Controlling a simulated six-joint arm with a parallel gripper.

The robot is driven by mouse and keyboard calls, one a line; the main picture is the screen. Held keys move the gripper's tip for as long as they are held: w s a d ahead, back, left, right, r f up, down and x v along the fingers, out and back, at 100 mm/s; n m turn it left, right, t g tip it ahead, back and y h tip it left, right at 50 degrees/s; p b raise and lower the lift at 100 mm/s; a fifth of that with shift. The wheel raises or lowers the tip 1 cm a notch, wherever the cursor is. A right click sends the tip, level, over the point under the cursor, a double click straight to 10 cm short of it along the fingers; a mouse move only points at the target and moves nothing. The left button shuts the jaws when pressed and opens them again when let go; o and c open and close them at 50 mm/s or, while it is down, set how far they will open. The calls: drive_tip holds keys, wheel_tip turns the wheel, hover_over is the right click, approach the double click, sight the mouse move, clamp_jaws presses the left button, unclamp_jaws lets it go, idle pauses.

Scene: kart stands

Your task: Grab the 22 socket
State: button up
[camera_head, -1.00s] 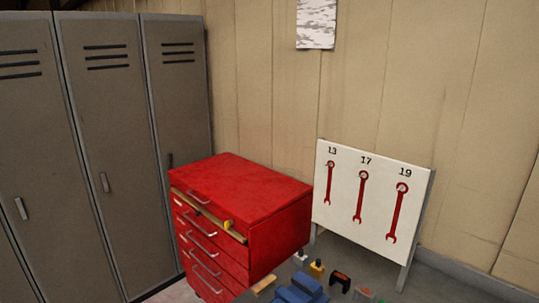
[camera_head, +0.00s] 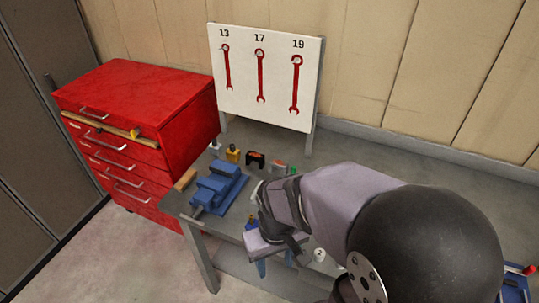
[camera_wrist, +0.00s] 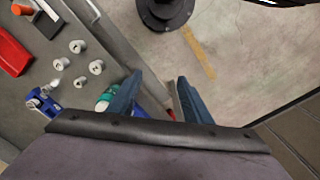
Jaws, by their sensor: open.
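Several small silver sockets (camera_wrist: 78,46) stand on the grey table at the left of the wrist view. Their size marks are too small to read, so I cannot tell which is the 22. One pale round piece, perhaps a socket, shows beside my arm in the head view (camera_head: 319,254). My gripper (camera_wrist: 158,80) is open, its two blue fingers apart with nothing seen held between them. It lies to the right of the sockets in the wrist view, by the table edge. In the head view my arm hides much of the table.
A blue vise (camera_head: 218,187) sits on the table's left end. A red tool chest (camera_head: 140,125) and a wrench board (camera_head: 265,75) stand behind. A red item (camera_wrist: 12,52) and a green-capped item (camera_wrist: 104,101) lie near the sockets. Floor is clear in front.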

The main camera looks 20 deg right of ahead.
drive_tip(key=w+d+f+n+g+h+b, duration=0.1)
drive_tip(key=w+d+f+n+h+b, duration=0.15)
drive_tip(key=w+d+n+h, duration=0.5)
drive_tip(key=w+d+f+n+h+b, duration=0.1)
drive_tip(key=w+d+n+h+b, duration=0.1)
drive_tip(key=w+n+h+b, duration=0.65)
drive_tip(key=w+f+y+p, duration=0.1)
drive_tip(key=w+f, duration=0.1)
drive_tip(key=w+f+n+y+p, duration=0.1)
drive_tip(key=w+p, duration=0.1)
drive_tip(key=w+f+n+t+y+p, duration=0.1)
drive_tip(key=w+f+p, duration=0.1)
drive_tip(key=shift+w+d+f+y, duration=0.35)
drive_tip(key=shift+w+d+y, duration=0.05)
drive_tip(key=shift+p+x, duration=1)
drive_tip(key=shift+x, duration=0.45)
drive_tip(key=p+x, duration=0.2)
drive_tip(key=x, duration=0.1)
drive_tip(key=shift+w+r, duration=0.1)
drive_tip(key=shift+w, duration=0.05)
drive_tip(key=shift+d+f, duration=0.4)
drive_tip(key=shift+d, duration=0.2)
